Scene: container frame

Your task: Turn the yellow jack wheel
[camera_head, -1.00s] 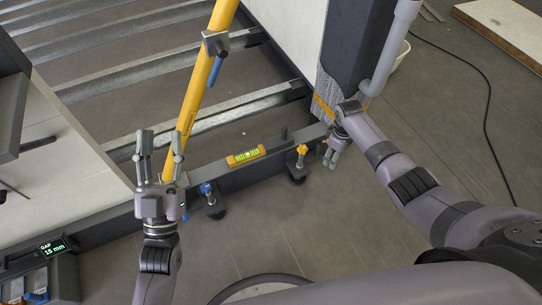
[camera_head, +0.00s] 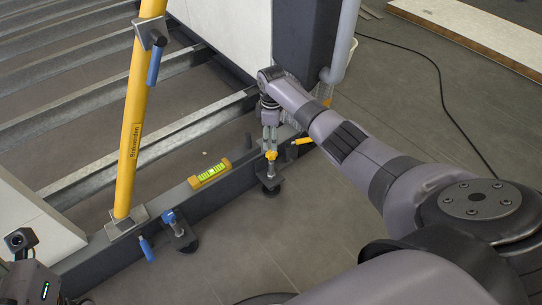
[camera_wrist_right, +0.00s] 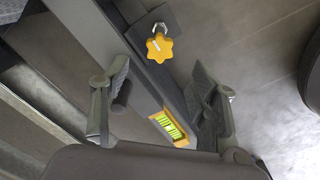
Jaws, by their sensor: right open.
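The yellow jack wheel (camera_head: 271,155) sits on top of a jack on the dark frame beam. In the right wrist view the wheel (camera_wrist_right: 159,46) is a lobed yellow knob with a pale mark, on a metal threaded rod. My right gripper (camera_head: 270,139) points down just above and at the wheel in the head view. In the wrist view its two fingers (camera_wrist_right: 160,78) are spread wide, with the wheel beyond them and roughly centred between them. No contact with the wheel shows. My left gripper's fingers are not visible.
A yellow spirit level (camera_head: 210,173) lies on the dark beam (camera_head: 222,192). A blue jack wheel (camera_head: 170,216) stands to its left. A yellow prop (camera_head: 135,120) rises from the beam. A dark post (camera_head: 305,40) stands behind my right arm. The floor in front is clear.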

